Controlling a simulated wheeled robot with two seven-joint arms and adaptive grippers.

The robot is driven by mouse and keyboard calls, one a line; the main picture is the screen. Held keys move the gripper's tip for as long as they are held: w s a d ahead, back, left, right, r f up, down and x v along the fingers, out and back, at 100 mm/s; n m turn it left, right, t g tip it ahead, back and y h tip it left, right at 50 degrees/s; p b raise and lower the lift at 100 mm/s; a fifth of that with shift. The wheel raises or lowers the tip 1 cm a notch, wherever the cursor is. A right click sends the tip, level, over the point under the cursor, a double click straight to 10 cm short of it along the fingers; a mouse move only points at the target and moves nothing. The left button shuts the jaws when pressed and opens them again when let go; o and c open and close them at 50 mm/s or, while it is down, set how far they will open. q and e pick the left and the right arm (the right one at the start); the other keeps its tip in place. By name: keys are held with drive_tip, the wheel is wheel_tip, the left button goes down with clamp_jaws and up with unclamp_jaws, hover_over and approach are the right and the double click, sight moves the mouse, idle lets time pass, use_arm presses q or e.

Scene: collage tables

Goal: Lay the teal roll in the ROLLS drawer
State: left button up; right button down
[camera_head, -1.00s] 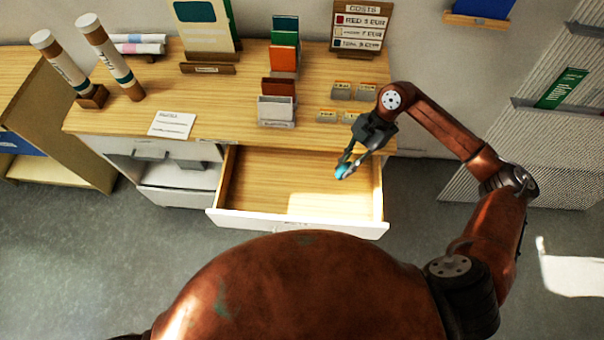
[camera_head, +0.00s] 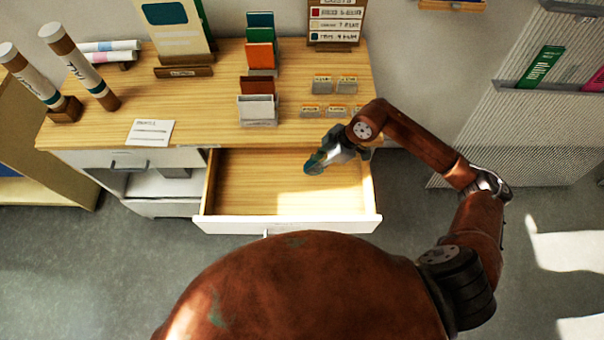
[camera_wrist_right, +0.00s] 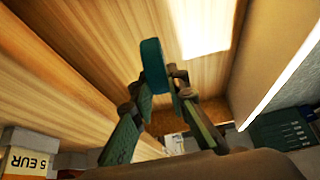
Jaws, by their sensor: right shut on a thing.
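The teal roll (camera_head: 315,163) is in my right gripper (camera_head: 323,157), which is shut on it. In the right wrist view the roll (camera_wrist_right: 153,66) shows as a short teal piece between the fingertips (camera_wrist_right: 156,84). The gripper holds it above the open drawer (camera_head: 225,185), over its right half. The drawer is pulled out, with a pale wood inside and a white front, and looks empty. No ROLLS label can be read on it from here. My left gripper is not in view.
The wooden counter (camera_head: 215,125) behind the drawer carries a card (camera_head: 150,132), a stepped sample rack (camera_head: 258,85), small price blocks (camera_head: 322,84) and two leaning tubes (camera_head: 80,65). A ribbed panel (camera_head: 530,125) stands at the right. The drawer's inside is clear.

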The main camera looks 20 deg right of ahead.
drive_tip(key=x, duration=0.5)
drive_tip(key=shift+w+a+r, duration=0.1)
drive_tip(key=shift+a+r, duration=0.1)
drive_tip(key=shift+a, duration=0.1)
wheel_tip(320, 180, down, 3)
drive_tip(key=shift+a+f+b, duration=0.15)
drive_tip(key=shift+f+b, duration=0.1)
drive_tip(key=shift+b, duration=0.45)
drive_tip(key=c, duration=1.9)
unclamp_jaws()
drive_tip(key=p+v, duration=0.2)
drive_tip(key=v, duration=1)
drive_tip(key=shift+r, duration=0.15)
